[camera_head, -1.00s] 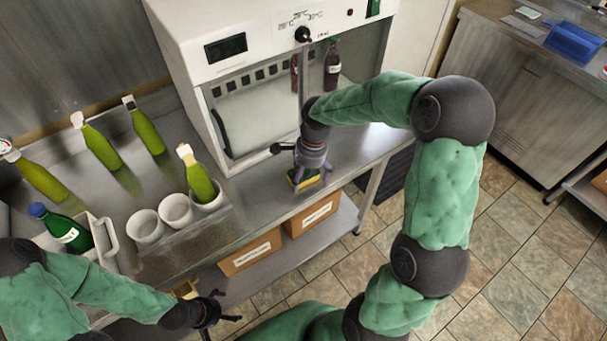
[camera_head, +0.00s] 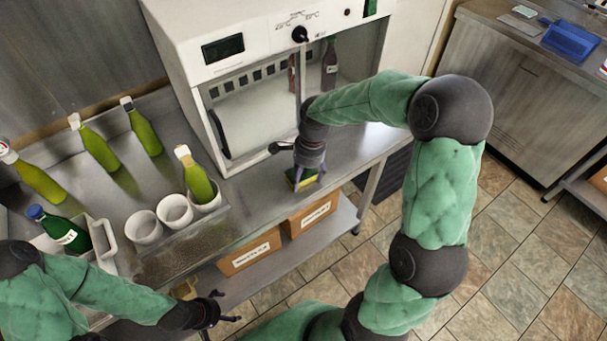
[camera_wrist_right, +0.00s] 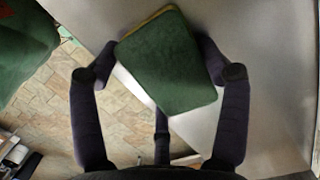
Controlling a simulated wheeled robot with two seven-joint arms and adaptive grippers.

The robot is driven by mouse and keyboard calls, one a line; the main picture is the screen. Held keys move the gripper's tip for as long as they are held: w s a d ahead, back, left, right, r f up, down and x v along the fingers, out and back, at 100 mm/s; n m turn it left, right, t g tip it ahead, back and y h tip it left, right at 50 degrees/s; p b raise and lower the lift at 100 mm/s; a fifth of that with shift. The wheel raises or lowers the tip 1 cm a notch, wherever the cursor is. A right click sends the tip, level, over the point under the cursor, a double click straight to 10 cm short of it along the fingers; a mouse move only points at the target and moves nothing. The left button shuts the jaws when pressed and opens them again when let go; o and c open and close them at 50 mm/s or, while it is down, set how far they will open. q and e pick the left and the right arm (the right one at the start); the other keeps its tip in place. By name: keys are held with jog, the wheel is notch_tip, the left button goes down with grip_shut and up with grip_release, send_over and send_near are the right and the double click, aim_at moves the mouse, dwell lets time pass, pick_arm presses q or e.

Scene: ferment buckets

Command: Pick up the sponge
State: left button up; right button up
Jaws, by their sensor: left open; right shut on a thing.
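The sponge (camera_head: 301,181), yellow with a dark green face, is at the front edge of the steel counter below the white cabinet. In the right wrist view the green face of the sponge (camera_wrist_right: 168,65) fills the space between the fingers. My right gripper (camera_head: 305,174) points down and is shut on the sponge; it also shows in the right wrist view (camera_wrist_right: 160,85). I cannot tell whether the sponge still touches the counter. My left gripper (camera_head: 219,309) is open and empty, in front of the counter at lower left.
The white cabinet (camera_head: 255,65) with dark bottles inside stands behind the sponge. Several green bottles (camera_head: 97,146), white cups (camera_head: 145,226) and a tray (camera_head: 180,250) fill the left counter. Cardboard boxes (camera_head: 250,250) sit on the shelf below. The counter (camera_head: 350,150) right of the sponge is clear.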

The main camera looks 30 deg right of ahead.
aim_at(302, 175)
notch_tip(302, 175, up, 4)
jog(key=shift+r+p, duration=0.1)
jog(key=shift+p, duration=0.9)
jog(key=s+a+r+p, duration=0.1)
jog(key=s+a+r, duration=0.2)
jog(key=s+a+r+p, duration=0.1)
jog(key=s+a+r, duration=0.2)
jog(key=s, duration=0.1)
jog(key=s+a+r+p, duration=0.1)
jog(key=s+a+r, duration=0.2)
jog(key=shift+s+a+r+p, duration=0.15)
jog(key=shift+s+p, duration=0.1)
jog(key=shift+p, duration=0.15)
